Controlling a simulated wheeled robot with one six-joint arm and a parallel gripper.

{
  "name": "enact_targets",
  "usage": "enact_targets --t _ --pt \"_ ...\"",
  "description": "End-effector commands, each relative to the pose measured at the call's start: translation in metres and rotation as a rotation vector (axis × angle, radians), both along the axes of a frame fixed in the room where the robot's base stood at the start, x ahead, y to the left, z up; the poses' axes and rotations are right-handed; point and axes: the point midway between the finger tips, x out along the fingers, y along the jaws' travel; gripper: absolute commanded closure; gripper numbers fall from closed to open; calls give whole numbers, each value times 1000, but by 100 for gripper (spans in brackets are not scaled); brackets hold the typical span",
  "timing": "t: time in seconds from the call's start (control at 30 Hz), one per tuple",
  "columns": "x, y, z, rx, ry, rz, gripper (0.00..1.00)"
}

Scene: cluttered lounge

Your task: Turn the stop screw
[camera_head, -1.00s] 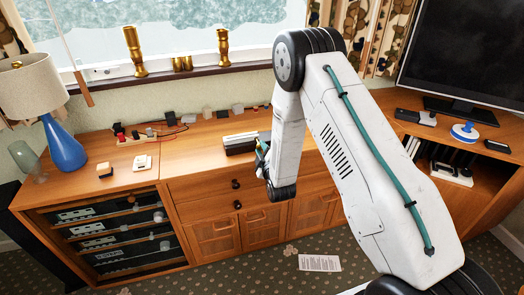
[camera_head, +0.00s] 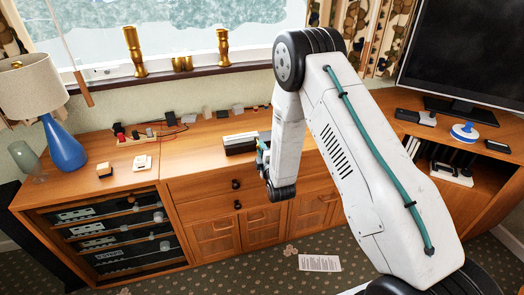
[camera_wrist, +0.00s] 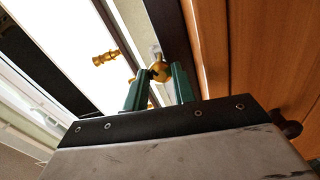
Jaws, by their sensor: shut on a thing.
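A brass, rounded stop screw (camera_wrist: 160,71) shows between the green fingertips of my gripper (camera_wrist: 160,80) in the wrist view. The fingers are shut on it, one on each side. It sits close to the end of a dark edge with a small pale piece behind it. In the head view my gripper (camera_head: 262,148) is at the right end of a black box with a white top (camera_head: 241,142) on the sideboard. The screw is too small or hidden to make out there, and my wrist hides part of the fingers.
The wooden sideboard (camera_head: 205,160) also carries cables and small dark plugs (camera_head: 170,119) behind, and small blocks (camera_head: 104,170) to the left. A blue lamp (camera_head: 63,146) stands at far left. Brass pieces (camera_head: 134,50) stand on the windowsill.

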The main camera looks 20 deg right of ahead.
Motion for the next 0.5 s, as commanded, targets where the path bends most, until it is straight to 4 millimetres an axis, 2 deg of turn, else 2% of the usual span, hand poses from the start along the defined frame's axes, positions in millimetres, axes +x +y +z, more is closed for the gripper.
enact_targets --t 0.13,0.17,0.2,0.23,0.5 --pt "1 0 1 0 -2 0 97" --pt "1 0 1 0 -2 0 66" --pt "1 0 1 0 -2 0 54" --pt "1 0 0 0 -2 0 52" --pt "-1 0 0 1 0 0 52"
